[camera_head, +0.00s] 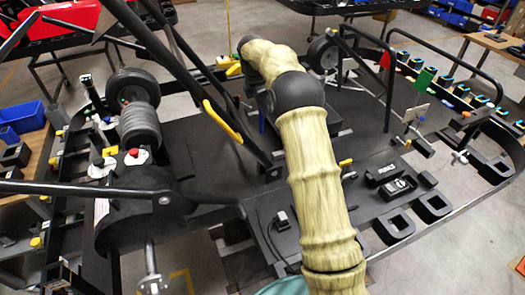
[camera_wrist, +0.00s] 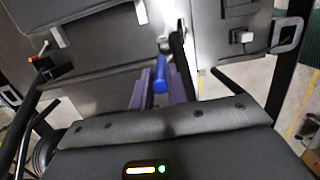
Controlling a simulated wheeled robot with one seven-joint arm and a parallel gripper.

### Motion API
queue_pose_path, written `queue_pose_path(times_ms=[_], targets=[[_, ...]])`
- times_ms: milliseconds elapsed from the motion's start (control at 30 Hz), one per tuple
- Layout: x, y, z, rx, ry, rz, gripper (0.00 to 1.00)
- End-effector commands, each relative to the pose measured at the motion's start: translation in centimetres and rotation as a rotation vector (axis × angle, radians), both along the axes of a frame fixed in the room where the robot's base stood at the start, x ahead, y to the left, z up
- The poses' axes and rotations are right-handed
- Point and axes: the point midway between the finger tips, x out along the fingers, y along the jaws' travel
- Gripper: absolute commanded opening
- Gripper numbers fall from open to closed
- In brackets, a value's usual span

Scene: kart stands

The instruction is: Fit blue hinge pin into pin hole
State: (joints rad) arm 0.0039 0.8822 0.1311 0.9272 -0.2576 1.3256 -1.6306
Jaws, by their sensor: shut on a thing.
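The blue hinge pin (camera_wrist: 160,75) shows in the wrist view, near the middle, pointing away from the camera. My gripper (camera_wrist: 162,88) has its two purple fingers on either side of the pin and is shut on it. The pin's far end lies close to a dark upright bar and a bright panel edge. I cannot tell whether it touches them. I cannot make out the pin hole in either view. In the head view my arm covers most of the gripper, and only a small blue patch shows to the left of the arm.
The kart stand's dark deck (camera_head: 365,128) spreads around my arm. A black diagonal bar with a yellow grip (camera_head: 222,121) stands left of it. Black sockets (camera_head: 393,226) lie at the right front. A blue bin (camera_head: 22,117) is at the far left.

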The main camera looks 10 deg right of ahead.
Motion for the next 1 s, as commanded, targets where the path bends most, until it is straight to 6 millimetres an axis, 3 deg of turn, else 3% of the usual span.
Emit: queue_pose_path(times_ms=[500,633,1000], targets=[[-0.1,-0.3,-10.7,0.000,0.004,-0.004,0.00],[0.0,-0.4,-11.9,0.000,0.000,-0.006,0.00],[-0.1,-0.2,-12.6,-0.001,0.002,-0.003,0.00]])
